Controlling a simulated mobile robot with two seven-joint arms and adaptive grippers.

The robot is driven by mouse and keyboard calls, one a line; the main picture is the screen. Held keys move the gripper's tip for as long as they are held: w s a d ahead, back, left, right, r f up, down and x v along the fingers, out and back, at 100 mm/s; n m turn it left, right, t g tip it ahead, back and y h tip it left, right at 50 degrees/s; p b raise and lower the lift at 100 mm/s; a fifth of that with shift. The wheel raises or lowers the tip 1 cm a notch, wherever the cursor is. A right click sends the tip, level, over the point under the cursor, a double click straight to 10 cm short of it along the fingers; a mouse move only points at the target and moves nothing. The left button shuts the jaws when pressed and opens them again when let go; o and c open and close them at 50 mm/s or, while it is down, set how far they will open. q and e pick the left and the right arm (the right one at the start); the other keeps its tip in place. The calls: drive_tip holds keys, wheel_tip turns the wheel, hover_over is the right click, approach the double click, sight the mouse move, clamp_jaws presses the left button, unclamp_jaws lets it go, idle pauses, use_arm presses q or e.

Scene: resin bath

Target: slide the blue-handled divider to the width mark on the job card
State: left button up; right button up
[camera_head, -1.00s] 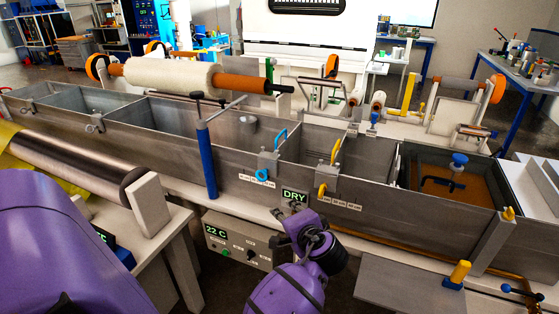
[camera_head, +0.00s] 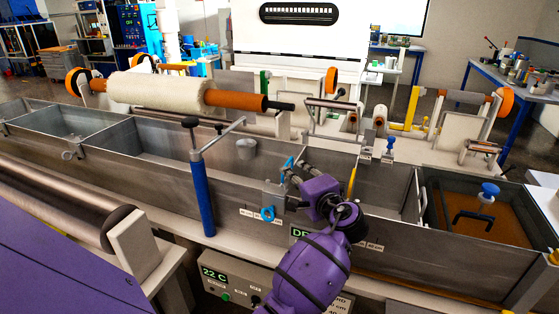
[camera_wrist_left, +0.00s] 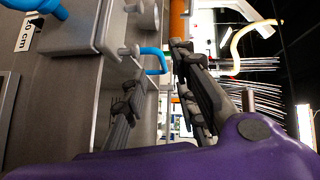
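The blue-handled divider (camera_head: 273,193) hangs on the front wall of the long metal bath, with a blue ring knob (camera_head: 267,213) on its clamp. Its blue handle also shows in the left wrist view (camera_wrist_left: 156,53). My left gripper (camera_head: 291,172) is at the handle. In the left wrist view, its two dark fingers (camera_wrist_left: 156,68) are apart, with the handle between or just beyond their tips; contact cannot be told. The yellow-handled divider (camera_head: 352,182) is to the right, partly hidden by my gripper. No job card can be made out. My right gripper is out of view.
A blue post with a T-handle (camera_head: 203,190) stands left of the divider at the bath front. A fabric roll (camera_head: 160,92) lies beyond the bath. A control box (camera_head: 232,278) is below.

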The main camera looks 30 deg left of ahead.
sight(286, 165)
use_arm(q)
drive_tip(key=x, duration=0.7)
drive_tip(key=shift+w+a+r, duration=0.15)
drive_tip(key=shift+w+a, duration=0.05)
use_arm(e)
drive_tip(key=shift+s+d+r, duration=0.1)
use_arm(q)
clamp_jaws()
